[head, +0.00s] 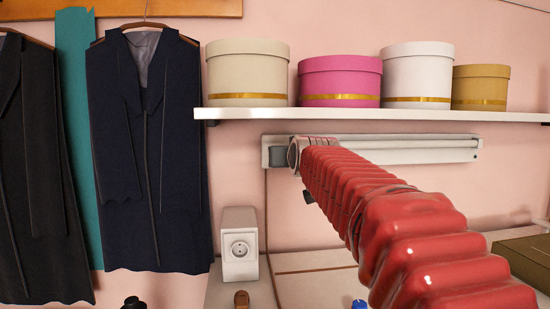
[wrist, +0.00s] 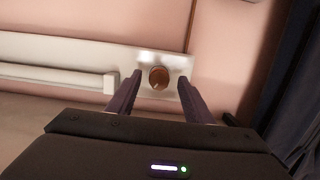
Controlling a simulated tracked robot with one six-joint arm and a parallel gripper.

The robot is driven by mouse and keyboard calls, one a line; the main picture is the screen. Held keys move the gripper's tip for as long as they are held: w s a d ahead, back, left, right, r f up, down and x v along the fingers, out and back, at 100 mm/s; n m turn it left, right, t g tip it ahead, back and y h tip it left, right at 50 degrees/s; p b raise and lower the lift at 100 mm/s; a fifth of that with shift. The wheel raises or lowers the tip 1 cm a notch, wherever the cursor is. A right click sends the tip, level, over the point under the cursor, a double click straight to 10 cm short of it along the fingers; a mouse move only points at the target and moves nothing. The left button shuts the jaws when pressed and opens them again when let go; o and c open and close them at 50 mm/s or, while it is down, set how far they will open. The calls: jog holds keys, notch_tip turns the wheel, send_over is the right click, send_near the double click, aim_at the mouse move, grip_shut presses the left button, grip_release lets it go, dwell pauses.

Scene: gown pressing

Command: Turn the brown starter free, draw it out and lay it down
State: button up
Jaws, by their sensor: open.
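The brown starter (wrist: 158,77) is a round cap seated in the pale end plate of the lamp fitting (wrist: 65,76). It shows between the two fingers of my gripper (wrist: 160,79) in the wrist view. The fingers are open, one on each side of the starter, and I cannot tell whether they touch it. In the head view the long white lamp fitting (head: 430,148) runs along the wall under the shelf. My red-sleeved arm reaches to its left end and hides the starter and most of the gripper there.
Several round hat boxes (head: 340,80) stand on the shelf (head: 370,115) above the fitting. Dark gowns (head: 155,160) hang at the left. A white socket box (head: 239,245), a brown-topped item (head: 241,299) and a blue item (head: 359,304) are below. A brown box (head: 525,262) lies at right.

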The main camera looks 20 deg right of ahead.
jog(key=shift+x, duration=0.8)
jog(key=shift+c, duration=0.6)
jog(key=c, duration=1)
